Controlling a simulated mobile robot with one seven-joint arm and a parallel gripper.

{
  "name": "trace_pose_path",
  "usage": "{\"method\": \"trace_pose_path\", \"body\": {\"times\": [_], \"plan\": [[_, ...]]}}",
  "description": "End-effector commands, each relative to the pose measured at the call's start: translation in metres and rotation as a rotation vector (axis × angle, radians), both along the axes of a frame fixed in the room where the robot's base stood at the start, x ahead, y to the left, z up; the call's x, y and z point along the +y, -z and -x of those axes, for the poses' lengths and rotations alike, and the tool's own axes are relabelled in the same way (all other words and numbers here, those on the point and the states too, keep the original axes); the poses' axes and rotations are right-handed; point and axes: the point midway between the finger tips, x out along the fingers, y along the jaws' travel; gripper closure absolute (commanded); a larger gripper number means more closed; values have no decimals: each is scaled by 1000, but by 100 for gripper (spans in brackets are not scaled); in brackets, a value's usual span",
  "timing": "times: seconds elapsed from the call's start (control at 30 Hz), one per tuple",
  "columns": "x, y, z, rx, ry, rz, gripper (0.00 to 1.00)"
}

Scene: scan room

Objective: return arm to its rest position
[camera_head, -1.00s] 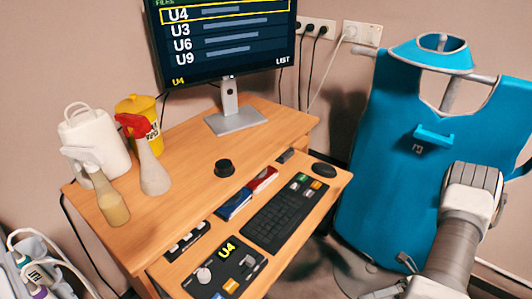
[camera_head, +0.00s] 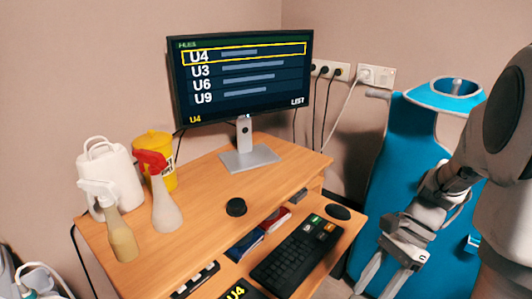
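My arm comes in from the right edge and bends down in front of the blue apron (camera_head: 385,190). My gripper (camera_head: 377,286) hangs at the lower right, pointing down, to the right of the desk's keyboard shelf. Its two fingers stand apart with nothing visible between them. The fingertips are close to the bottom edge of the picture.
A wooden desk (camera_head: 200,200) carries a monitor (camera_head: 245,85), a white jug (camera_head: 108,175), a yellow tub (camera_head: 157,150), two spray bottles and a black knob (camera_head: 236,207). A keyboard (camera_head: 290,262) and mouse (camera_head: 338,212) lie on the lower shelf.

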Motion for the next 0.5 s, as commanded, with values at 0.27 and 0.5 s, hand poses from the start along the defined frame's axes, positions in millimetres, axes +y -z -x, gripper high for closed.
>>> {"method": "trace_pose_path", "body": {"times": [0.27,0.5], "plan": [[22,-46,10,-345,-364,132,48],[38,-79,22,-620,-687,262,48]]}}
